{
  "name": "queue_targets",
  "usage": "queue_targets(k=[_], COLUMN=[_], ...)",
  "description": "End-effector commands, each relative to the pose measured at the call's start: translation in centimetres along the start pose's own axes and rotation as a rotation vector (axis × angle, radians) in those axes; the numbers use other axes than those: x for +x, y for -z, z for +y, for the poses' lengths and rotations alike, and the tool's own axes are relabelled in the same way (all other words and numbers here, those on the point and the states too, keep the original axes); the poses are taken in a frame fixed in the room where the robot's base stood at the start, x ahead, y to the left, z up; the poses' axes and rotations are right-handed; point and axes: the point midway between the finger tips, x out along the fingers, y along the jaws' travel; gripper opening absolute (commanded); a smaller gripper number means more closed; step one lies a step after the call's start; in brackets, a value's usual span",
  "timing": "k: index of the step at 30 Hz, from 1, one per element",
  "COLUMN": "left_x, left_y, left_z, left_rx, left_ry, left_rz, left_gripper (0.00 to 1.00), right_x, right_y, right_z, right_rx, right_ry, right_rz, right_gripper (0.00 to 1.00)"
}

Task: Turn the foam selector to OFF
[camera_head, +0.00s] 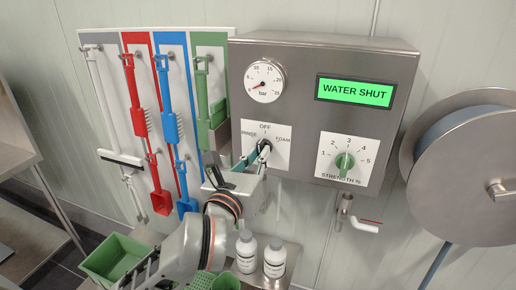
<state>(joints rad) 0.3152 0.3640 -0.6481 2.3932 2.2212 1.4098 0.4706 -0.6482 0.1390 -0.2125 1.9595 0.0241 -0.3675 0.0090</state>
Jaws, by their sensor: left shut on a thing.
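The foam selector (265,145) is a dark knob on a white plate (281,160) at the lower left of the steel control box. The plate reads RINSE at left, OFF at top and FOAM at right. My left gripper (259,153) reaches up from below and is shut on the selector. Its fingers cover much of the knob, so I cannot tell exactly where it points. My right gripper is out of view.
The steel box (300,110) also bears a pressure gauge (264,81), a green display (355,91) reading WATER SHUT and a strength dial (345,161). Brushes hang at left. White bottles (274,260) stand below. A hose reel (470,165) is at right.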

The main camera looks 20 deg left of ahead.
Motion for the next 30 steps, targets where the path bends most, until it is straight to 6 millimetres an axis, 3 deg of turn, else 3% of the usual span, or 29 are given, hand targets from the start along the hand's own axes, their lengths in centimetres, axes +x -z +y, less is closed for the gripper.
queue_targets(k=[8, 24, 25, 27, 30], left_x=[0.00, 0.00, 0.00, 0.00, 0.00], left_y=[-0.01, 0.11, 0.11, 0.10, 0.08], left_z=[0.01, 0.00, 0.00, 0.00, 0.00], left_rx=[0.101, 0.125, 0.125, 0.125, 0.125], left_ry=[-0.001, 0.000, 0.000, 0.000, 0.000], left_rz=[0.002, 0.002, 0.002, 0.002, 0.001], left_gripper=[0.00, 0.00, 0.13, 0.27, 0.27], right_x=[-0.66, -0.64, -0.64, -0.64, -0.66], right_y=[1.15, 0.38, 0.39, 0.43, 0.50], right_z=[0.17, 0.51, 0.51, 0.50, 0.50], right_rx=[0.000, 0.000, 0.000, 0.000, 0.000], right_ry=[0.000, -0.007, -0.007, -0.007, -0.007], right_rz=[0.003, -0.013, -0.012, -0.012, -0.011], right_gripper=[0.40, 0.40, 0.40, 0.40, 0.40])
